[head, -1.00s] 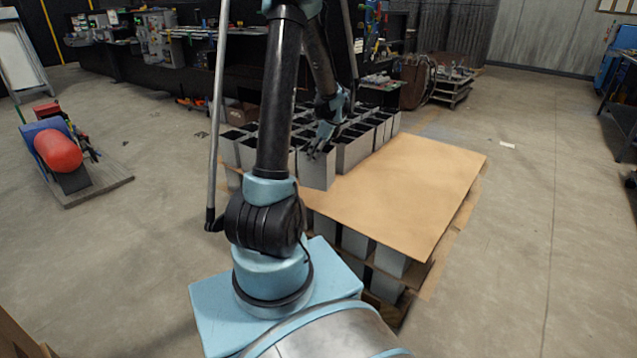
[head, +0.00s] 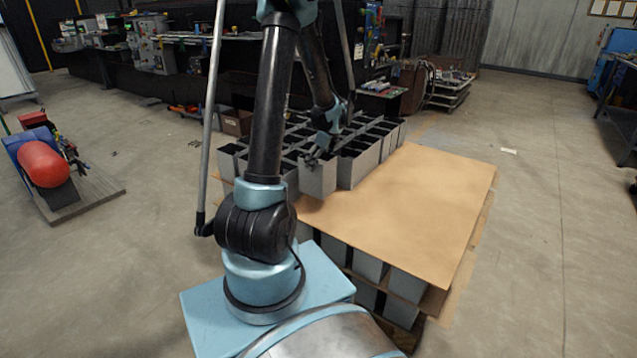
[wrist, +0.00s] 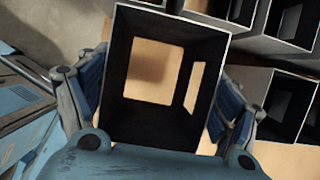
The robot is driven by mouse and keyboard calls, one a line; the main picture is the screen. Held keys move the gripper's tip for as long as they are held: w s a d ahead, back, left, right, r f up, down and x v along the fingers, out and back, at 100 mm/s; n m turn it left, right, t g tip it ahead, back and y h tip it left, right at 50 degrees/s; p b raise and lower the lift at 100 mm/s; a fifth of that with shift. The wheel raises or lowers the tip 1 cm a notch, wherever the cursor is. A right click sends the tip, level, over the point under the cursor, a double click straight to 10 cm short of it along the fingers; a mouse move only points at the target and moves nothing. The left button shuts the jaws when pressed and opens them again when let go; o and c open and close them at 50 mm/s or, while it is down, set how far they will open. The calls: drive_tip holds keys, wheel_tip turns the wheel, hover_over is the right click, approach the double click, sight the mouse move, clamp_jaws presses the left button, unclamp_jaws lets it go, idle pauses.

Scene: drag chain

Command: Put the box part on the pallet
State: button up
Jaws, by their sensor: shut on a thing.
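The box part (head: 318,180) is a grey, open-topped box in my gripper (head: 322,158). In the wrist view the box part (wrist: 121,78) fills the middle, with a finger on either side of it and my gripper (wrist: 158,105) shut on it. I see through its open end and openings to brown board below. It looks upright and close above the board, beside the rows of boxes; I cannot tell whether it touches. The pallet (head: 425,205) is a stack topped by a brown board, with its right half bare.
Several grey boxes (head: 362,160) stand in rows on the left and back of the board; some show close at right in the wrist view (wrist: 287,100). A red cylinder on a wooden base (head: 45,165) is at left. Open floor (head: 550,220) lies to the right.

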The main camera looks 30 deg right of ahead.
wheel_tip(320, 180, down, 7)
drive_tip(key=shift+s+d, duration=0.15)
idle(0.5)
drive_tip(key=o, duration=1.9)
drive_tip(key=shift+o, duration=0.2)
drive_tip(key=v, duration=1.2)
